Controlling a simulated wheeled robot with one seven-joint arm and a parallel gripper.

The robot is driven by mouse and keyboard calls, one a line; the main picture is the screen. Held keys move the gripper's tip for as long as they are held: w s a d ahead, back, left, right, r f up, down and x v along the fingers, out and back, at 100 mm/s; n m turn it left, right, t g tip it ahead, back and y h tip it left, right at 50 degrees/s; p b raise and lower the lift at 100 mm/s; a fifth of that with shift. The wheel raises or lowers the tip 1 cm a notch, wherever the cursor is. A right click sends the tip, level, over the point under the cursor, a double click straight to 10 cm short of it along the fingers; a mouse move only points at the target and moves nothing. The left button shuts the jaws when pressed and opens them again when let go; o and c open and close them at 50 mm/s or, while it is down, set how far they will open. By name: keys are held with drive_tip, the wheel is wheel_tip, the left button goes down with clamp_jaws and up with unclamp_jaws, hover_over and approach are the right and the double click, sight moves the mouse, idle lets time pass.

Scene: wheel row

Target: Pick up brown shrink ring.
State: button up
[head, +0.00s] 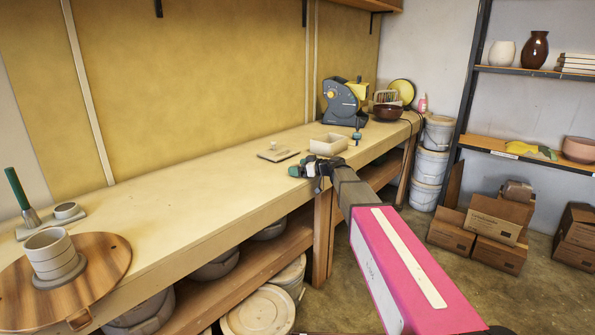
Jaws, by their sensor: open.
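I cannot make out a clearly brown ring on the workbench (190,205). A small grey ring-like piece (66,210) lies on a flat grey slab at the far left. My gripper (298,170) is over the bench's front edge near the middle of the view. It is open, and its fingers are small and partly hidden by the wrist, so what lies right under them is hard to see. A flat tan slab with a small knob (278,154) and a cream box-shaped tray (328,144) lie just behind my gripper.
A grey banded pot (53,257) stands on a round wooden board (107,262) at the left. A grey machine (345,103) and a dark red bowl (388,112) stand at the bench's far end. Buckets (430,165) and cardboard boxes (497,225) are at right. The bench's middle is clear.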

drive_tip(key=c, duration=1)
